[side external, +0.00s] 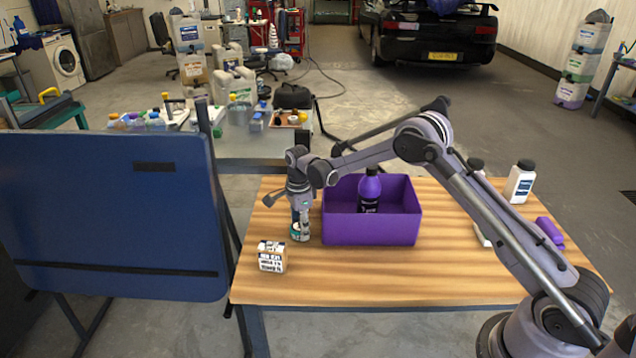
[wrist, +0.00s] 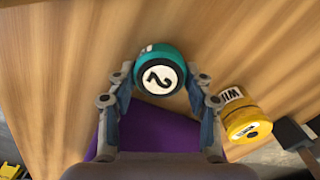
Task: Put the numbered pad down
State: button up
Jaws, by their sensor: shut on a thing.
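The numbered pad (wrist: 160,72) is a round teal and black piece with a white face bearing a black 2. In the wrist view it sits between the fingertips of my gripper (wrist: 160,80), which is shut on it. In the side view my gripper (side external: 300,218) points down just left of the purple bin, with the pad (side external: 299,233) at its tips, low over the wooden table (side external: 400,278). I cannot tell whether the pad touches the wood.
The purple bin (side external: 370,232) holds a dark purple bottle (side external: 369,188). A small white box with black print (side external: 271,257) stands front left of the pad. A yellow item (wrist: 248,124) shows in the wrist view. White bottles (side external: 520,182) stand right.

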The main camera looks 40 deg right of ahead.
jog(key=o, duration=0.9)
jog(key=shift+f, duration=0.1)
